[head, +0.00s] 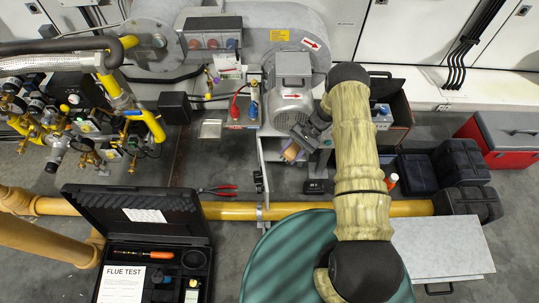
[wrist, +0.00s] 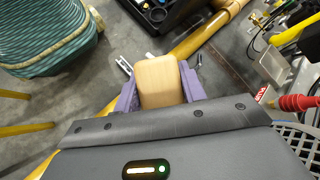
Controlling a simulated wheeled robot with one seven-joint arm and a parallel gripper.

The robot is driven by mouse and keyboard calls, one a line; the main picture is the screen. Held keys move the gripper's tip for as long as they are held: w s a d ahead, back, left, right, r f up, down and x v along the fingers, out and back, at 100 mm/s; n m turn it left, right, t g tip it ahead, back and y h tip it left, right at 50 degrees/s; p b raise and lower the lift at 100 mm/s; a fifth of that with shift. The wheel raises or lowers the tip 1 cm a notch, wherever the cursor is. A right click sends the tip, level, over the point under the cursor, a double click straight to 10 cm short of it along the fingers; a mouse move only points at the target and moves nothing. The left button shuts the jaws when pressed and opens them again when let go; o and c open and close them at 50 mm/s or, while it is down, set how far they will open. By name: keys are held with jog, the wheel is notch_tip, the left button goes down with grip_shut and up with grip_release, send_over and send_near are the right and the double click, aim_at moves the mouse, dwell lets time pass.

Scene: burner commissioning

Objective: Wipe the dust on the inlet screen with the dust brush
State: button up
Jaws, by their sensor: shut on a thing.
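My gripper (head: 297,146) is beside the grey motor in the head view, at the end of my arm. In the wrist view its purple fingers (wrist: 158,95) are shut on both sides of a pale wooden block, the dust brush (wrist: 160,78). The brush also shows small and tan in the head view (head: 291,152). Its bristles are hidden. A grey mesh, which looks like the inlet screen (wrist: 298,138), shows at the lower right of the wrist view, partly behind my gripper body. I cannot make out dust on it or contact with the brush. The screen is not clear in the head view.
The grey motor (head: 293,94) and blower housing stand close by. A yellow pipe (head: 235,211) runs along the floor. An open black flue test case (head: 152,247), red-handled pliers (head: 219,191) and a green round-topped object (head: 290,262) are in front. Toolboxes (head: 462,162) stand at the right.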

jog(key=shift+w+a+f+m+t+y+b, duration=0.45)
jog(key=shift+w+a+f+m+t+b, duration=1.3)
jog(key=shift+w+f+t+b, duration=2.95)
jog(key=shift+w+a+f+m+t+y+b, duration=0.4)
jog(key=shift+w+a+f+m+t+b, duration=0.7)
jog(key=shift+w+f+m+t+b, duration=3.6)
jog(key=shift+w+a+f+n+t+y+b, duration=0.45)
jog(key=shift+a+f+t+b, duration=1.65)
jog(key=shift+f+b, duration=5.25)
jog(key=r+b, duration=0.1)
jog(key=r+t+b, duration=0.1)
jog(key=r+b, duration=0.1)
jog(key=shift+w+d+r, duration=0.1)
jog(key=shift+d+r, duration=0.15)
jog(key=shift+d, duration=0.15)
jog(key=shift+w+d+b, duration=0.15)
jog(key=shift+d+b, duration=0.15)
jog(key=shift+b, duration=0.1)
jog(key=shift+w+d+f+t+b, duration=0.15)
jog(key=shift+w+t+b, duration=0.2)
jog(key=shift+b, duration=0.2)
jog(key=w+b, duration=0.4)
jog(key=b, duration=0.1)
jog(key=shift+w+a, duration=0.2)
jog(key=shift+a, duration=0.1)
jog(key=shift+w+r+b, duration=0.2)
jog(key=shift+w+b, duration=0.2)
jog(key=shift+b, duration=0.1)
